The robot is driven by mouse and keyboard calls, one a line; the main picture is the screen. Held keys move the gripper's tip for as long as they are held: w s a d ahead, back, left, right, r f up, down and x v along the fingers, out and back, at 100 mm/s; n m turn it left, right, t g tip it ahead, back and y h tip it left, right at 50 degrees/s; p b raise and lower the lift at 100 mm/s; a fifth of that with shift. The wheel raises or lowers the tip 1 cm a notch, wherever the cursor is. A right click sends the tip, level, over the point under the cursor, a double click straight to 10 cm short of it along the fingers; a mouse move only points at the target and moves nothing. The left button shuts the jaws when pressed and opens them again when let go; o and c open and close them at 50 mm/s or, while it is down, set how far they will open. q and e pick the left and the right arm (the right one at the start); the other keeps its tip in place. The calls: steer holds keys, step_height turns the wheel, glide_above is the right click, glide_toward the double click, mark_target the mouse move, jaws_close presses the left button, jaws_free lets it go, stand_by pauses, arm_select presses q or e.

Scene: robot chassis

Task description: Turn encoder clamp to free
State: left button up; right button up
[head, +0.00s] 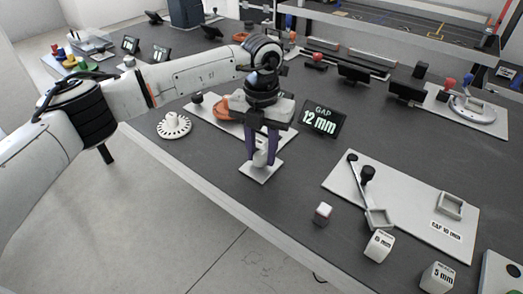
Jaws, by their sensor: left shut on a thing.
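My left gripper (262,158) points straight down near the table's front edge, its dark fingers shut on a small pale upright piece (261,157). That piece stands on a small white square plate (260,174), and the fingers hide much of it. I cannot tell for sure that it is the encoder clamp, and no free or locked marking on it is readable. A white toothed disc (173,126) with a raised hub lies to the left. My right gripper is not in view.
Behind the gripper is a pale board (206,108) with an orange part (223,113). A display (323,119) reads "GAP 12 mm". To the right is a white board (415,222) with a black-knobbed lever (368,190). Labelled blocks (378,246) stand near the front edge.

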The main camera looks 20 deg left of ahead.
mark_target(262, 155)
arm_select(q)
steer(key=shift+w+r, duration=0.1)
steer(key=o, duration=1.1)
steer(key=shift+c, duration=0.2)
step_height(262, 155, up, 10)
steer(key=shift+r, duration=0.15)
